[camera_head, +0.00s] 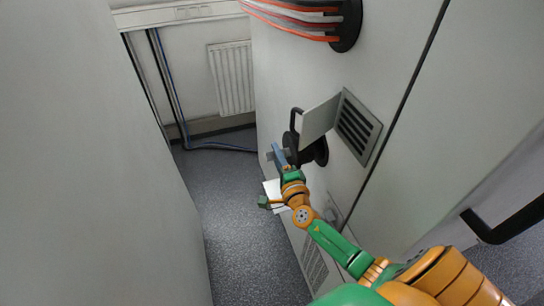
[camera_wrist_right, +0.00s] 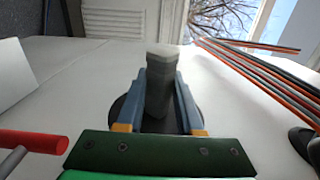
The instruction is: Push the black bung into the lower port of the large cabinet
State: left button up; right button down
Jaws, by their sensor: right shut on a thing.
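My right gripper (camera_head: 278,156) reaches up to the face of the large cabinet (camera_head: 290,75). In the right wrist view its blue fingers (camera_wrist_right: 160,98) are shut on the dark grey grip of the black bung (camera_wrist_right: 159,72). In the head view the bung (camera_head: 291,142) is partly hidden by the gripper. A black round rim, the lower port (camera_head: 320,151), shows just right of the bung on the cabinet face. I cannot tell whether the bung is inside the port or only in front of it. My left gripper is not in view.
A pale flap (camera_head: 318,122) sticks out beside a vent grille (camera_head: 357,128), close to the port. Above, red, grey and white cables (camera_head: 300,22) enter the black upper port (camera_head: 347,25). A grey floor aisle (camera_head: 230,230) lies left of the cabinet.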

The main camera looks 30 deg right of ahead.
jog(key=shift+s+d, duration=0.15)
jog(key=shift+d, duration=0.35)
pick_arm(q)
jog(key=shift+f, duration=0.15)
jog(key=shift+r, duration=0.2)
pick_arm(e)
jog(key=shift+r, duration=0.15)
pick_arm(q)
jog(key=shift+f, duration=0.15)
pick_arm(e)
jog(key=shift+s+d, duration=0.25)
jog(key=shift+d, duration=0.6)
dwell(1.2)
pick_arm(q)
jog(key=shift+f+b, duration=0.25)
jog(key=shift+b, duration=0.05)
pick_arm(e)
jog(key=shift+s+d, duration=0.15)
jog(key=shift+d, duration=0.5)
jog(key=shift+s+d, duration=0.15)
jog(key=shift+d, duration=0.45)
dwell(0.4)
